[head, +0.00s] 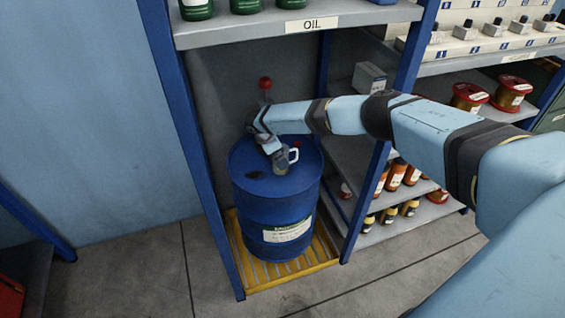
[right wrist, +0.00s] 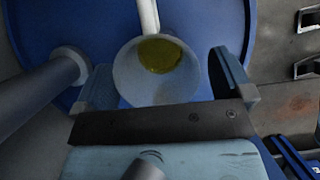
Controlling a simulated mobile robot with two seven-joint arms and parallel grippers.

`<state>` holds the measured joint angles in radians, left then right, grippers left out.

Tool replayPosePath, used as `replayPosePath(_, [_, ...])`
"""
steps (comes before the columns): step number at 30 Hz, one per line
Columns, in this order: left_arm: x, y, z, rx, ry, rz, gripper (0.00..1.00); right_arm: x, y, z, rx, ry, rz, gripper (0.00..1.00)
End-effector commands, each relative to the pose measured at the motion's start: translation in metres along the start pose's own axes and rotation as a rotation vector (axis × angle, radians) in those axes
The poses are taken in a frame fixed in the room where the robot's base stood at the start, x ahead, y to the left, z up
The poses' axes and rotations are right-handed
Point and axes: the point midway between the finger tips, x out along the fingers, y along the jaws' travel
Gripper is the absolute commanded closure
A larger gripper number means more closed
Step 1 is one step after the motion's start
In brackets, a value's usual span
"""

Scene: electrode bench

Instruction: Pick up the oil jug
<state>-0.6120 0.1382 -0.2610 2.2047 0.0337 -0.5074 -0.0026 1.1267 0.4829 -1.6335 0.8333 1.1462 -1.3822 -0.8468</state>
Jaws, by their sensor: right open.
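The oil jug (head: 281,168) is a small grey cup-like vessel with a pale handle, standing on top of a blue drum (head: 275,220). In the right wrist view, I look down into the jug (right wrist: 128,72) and see yellow-green oil inside; its handle points to the top of the picture. My right gripper (head: 276,158) is at the jug, partly hiding it in the head view. Its two fingers (right wrist: 165,84) are open, one on each side of the jug, with a visible gap at the right finger. My left gripper is not in view.
A red-knobbed post (head: 265,85) rises behind my right wrist. A thick grey pipe (right wrist: 35,90) is close to the left finger. The drum stands on a yellow grate (head: 290,272) between blue rack posts, under a shelf labelled OIL (head: 250,32). Stocked shelves stand at the right.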

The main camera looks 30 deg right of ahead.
Motion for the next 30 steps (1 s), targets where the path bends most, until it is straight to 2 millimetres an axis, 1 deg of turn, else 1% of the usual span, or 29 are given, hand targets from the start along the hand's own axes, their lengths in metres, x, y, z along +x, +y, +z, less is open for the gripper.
replayPosePath(2, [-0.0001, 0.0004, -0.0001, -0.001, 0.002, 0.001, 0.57, 0.0044, 0.0005, -0.0001, 0.000, 0.001, 0.001, 0.02])
replayPosePath(8, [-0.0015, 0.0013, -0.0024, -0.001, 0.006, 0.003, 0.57, 0.0045, 0.0004, 0.0002, 0.000, 0.001, 0.001, 0.02])
replayPosePath(9, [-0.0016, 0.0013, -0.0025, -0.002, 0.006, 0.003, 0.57, 0.0045, 0.0004, 0.0001, 0.000, 0.001, 0.001, 0.07])
replayPosePath(11, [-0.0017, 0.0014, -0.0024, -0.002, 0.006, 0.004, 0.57, 0.0044, 0.0004, 0.0001, 0.000, 0.001, 0.001, 0.20])
replayPosePath(12, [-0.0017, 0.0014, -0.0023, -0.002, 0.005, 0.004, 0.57, 0.0044, 0.0003, 0.0001, 0.000, 0.001, 0.001, 0.30])
replayPosePath(14, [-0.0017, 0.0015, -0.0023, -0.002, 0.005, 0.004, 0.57, 0.0044, 0.0003, 0.0001, 0.000, 0.001, 0.001, 0.43])
replayPosePath(15, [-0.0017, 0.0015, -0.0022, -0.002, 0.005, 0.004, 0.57, 0.0044, 0.0003, 0.0001, 0.000, 0.001, 0.001, 0.53])
replayPosePath(16, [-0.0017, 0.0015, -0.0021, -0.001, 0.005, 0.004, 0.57, 0.0043, 0.0003, 0.0000, 0.000, 0.001, 0.001, 0.58])
replayPosePath(17, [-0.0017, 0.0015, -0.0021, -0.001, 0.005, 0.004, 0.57, 0.0044, 0.0003, 0.0000, 0.000, 0.001, 0.001, 0.58])
replayPosePath(18, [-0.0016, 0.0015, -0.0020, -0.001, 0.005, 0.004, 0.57, 0.0041, 0.0005, 0.0001, 0.000, 0.001, 0.001, 0.62])
replayPosePath(30, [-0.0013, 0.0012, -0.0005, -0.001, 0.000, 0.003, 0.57, 0.0001, 0.0005, -0.0015, 0.000, 0.001, 0.001, 0.62])
